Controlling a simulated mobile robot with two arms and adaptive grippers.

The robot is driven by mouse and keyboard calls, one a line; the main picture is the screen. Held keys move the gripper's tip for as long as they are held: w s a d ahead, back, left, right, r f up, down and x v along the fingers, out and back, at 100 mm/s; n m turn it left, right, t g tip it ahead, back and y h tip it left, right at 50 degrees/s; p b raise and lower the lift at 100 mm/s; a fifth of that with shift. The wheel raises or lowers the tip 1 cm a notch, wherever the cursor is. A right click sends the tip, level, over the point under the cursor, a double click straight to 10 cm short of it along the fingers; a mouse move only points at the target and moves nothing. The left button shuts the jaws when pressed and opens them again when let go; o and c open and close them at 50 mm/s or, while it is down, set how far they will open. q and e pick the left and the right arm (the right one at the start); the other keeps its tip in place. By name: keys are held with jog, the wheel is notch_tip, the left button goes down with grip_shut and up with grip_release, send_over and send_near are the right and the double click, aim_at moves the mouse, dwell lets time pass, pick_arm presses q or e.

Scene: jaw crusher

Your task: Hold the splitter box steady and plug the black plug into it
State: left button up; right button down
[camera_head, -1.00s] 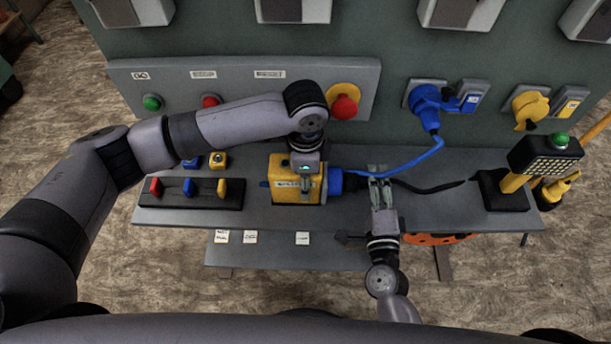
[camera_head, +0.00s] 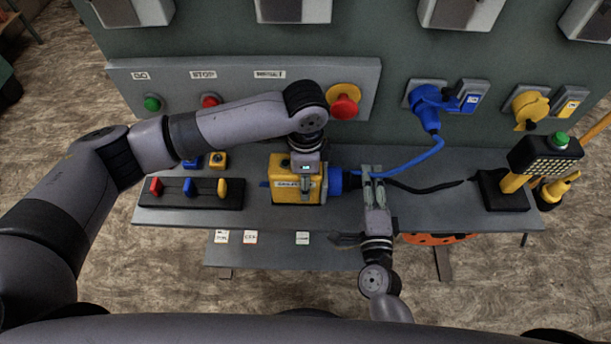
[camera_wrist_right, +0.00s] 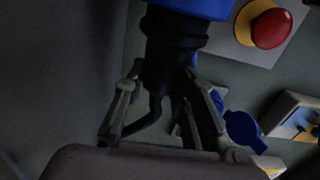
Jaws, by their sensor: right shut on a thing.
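The yellow splitter box (camera_head: 283,191) stands on the grey bench, with a blue socket (camera_head: 336,181) on its right side. My left gripper (camera_head: 306,185) reaches down onto the box's right part from above; its finger opening is not clear. The black plug (camera_head: 353,180) is lined up with the blue socket and meets it; how deep it sits is hidden. My right gripper (camera_head: 372,172) is shut on the black plug, with its cable trailing right. In the right wrist view the plug (camera_wrist_right: 170,62) runs from between the fingers up to the blue socket (camera_wrist_right: 195,6).
A black strip (camera_head: 207,199) with coloured levers lies left of the box. A red emergency button (camera_head: 344,106) and a blue wall plug (camera_head: 427,100) with blue cable are behind.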

jog(key=shift+a, duration=0.45)
jog(key=c, duration=1.2)
grip_release()
jog(key=shift+c, duration=0.2)
jog(key=shift+d, duration=0.1)
jog(key=shift+w+d, duration=0.1)
jog(key=shift+d, duration=4.35)
pick_arm(q)
jog(key=o, duration=1.8)
